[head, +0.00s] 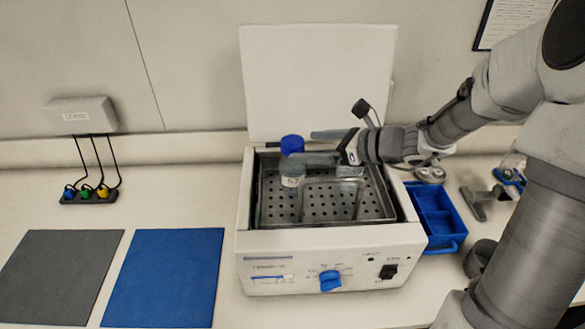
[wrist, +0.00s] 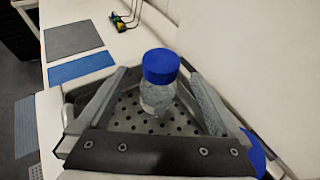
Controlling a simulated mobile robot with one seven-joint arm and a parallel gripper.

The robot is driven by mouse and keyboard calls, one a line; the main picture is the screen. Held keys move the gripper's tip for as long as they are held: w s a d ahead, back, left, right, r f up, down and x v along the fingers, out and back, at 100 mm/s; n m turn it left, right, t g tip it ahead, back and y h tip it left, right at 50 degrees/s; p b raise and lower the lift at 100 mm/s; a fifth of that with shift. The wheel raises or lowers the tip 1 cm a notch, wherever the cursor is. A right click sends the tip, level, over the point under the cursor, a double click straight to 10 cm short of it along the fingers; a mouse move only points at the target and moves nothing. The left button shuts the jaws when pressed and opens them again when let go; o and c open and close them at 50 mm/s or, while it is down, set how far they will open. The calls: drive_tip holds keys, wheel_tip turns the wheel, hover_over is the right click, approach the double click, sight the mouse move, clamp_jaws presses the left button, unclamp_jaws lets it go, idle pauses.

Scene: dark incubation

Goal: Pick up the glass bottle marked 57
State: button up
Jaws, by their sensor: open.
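The glass bottle (head: 292,179) has a blue cap and a label that reads 57 in the head view. It stands upright inside the open water bath (head: 330,245), toward the left of its perforated tray. It also shows in the wrist view (wrist: 157,92), between the two fingers. My gripper (head: 305,148) reaches in from the right at the bottle's upper part. In the wrist view my gripper (wrist: 155,85) is open, with a finger on each side of the bottle. Gaps seem to show beside the bottle; contact cannot be told.
The bath's white lid (head: 318,80) stands open behind. A blue divided tray (head: 436,215) is right of the bath. A grey mat (head: 60,277) and a blue mat (head: 164,277) lie on the left bench.

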sight(300, 145)
drive_tip(key=shift+p+x, duration=0.4)
drive_tip(key=shift+x, duration=2.4)
drive_tip(key=shift+r, duration=0.1)
clamp_jaws()
